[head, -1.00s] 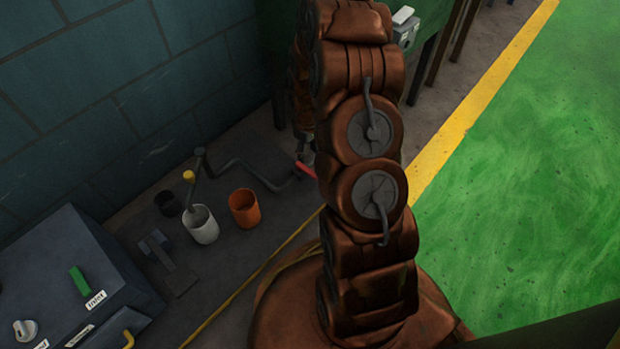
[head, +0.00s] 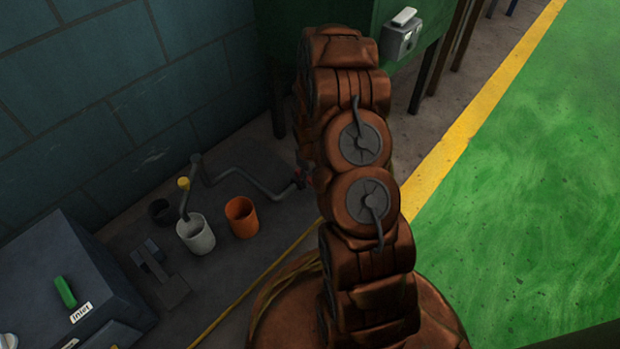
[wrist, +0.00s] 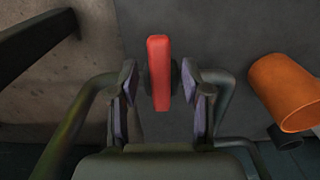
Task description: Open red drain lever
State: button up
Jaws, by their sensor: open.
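The red drain lever (wrist: 158,72) shows in the wrist view as an upright red bar just beyond and between my fingertips. My gripper (wrist: 160,88) is open, with one finger on each side of the lever's lower part. I see no clear contact between the fingers and the lever. In the head view only a small bit of red (head: 308,177) shows at the end of a dark bent pipe (head: 250,182). My arm hides the rest of the lever and most of the gripper there.
An orange cup (head: 241,217), a pale cup (head: 195,234) and a dark cup (head: 162,211) stand left of my arm. A dark box with a green lever (head: 65,291) is at the lower left. A green cabinet (head: 440,30) stands behind my arm. The green floor at right is clear.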

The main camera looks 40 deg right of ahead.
grip_shut()
dwell(0.4)
